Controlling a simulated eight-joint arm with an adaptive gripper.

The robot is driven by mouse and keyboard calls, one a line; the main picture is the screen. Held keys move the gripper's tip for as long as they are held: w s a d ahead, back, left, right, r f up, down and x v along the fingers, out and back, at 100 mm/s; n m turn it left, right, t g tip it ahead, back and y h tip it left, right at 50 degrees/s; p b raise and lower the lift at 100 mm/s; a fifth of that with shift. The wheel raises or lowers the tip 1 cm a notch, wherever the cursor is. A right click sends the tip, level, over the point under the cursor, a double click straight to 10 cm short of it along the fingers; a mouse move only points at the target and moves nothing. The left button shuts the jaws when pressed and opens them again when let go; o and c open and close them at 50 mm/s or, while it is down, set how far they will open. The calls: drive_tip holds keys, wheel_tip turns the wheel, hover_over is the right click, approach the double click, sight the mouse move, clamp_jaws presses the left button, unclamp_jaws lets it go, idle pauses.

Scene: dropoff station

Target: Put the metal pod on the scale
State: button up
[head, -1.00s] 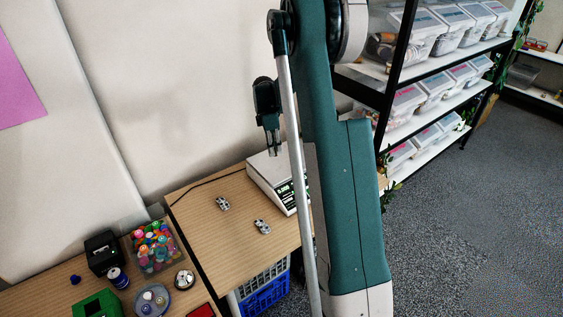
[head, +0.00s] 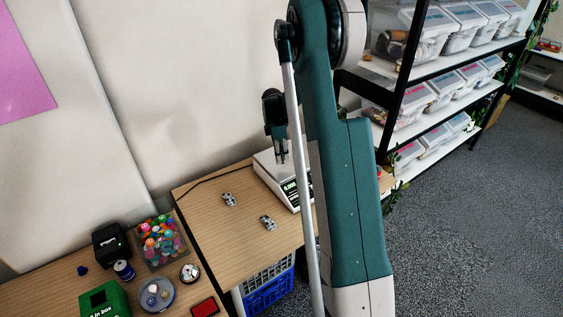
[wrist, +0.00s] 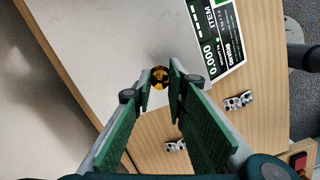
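A round gold-coloured metal pod (wrist: 160,77) sits between my fingertips in the wrist view, with a fingertip against each side. My gripper (wrist: 161,78) appears shut on it; the gripper also shows in the head view (head: 282,159), over the scale. The pod cannot be made out in the head view. The scale (head: 272,174) is white with a dark display, at the back of the wooden table. In the wrist view its pale plate (wrist: 100,50) lies behind the pod and its display (wrist: 212,52) reads 0.000. The gap between pod and plate is hard to judge.
Two small silvery objects (head: 229,200) (head: 268,222) lie on the table in front of the scale. A clear box of colourful pieces (head: 160,243) and a green box (head: 104,299) stand at lower left. Shelves with clear bins (head: 440,95) stand right. The table's middle is mostly clear.

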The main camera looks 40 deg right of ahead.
drive_tip(key=shift+f, duration=1.5)
drive_tip(key=shift+f, duration=0.15)
drive_tip(key=o, duration=0.6)
drive_tip(key=shift+r, duration=0.2)
drive_tip(key=r, duration=0.4)
drive_tip(key=a+r, duration=0.1)
drive_tip(key=r, duration=0.7)
drive_tip(key=shift+w+a, duration=0.2)
drive_tip(key=shift+w, duration=0.05)
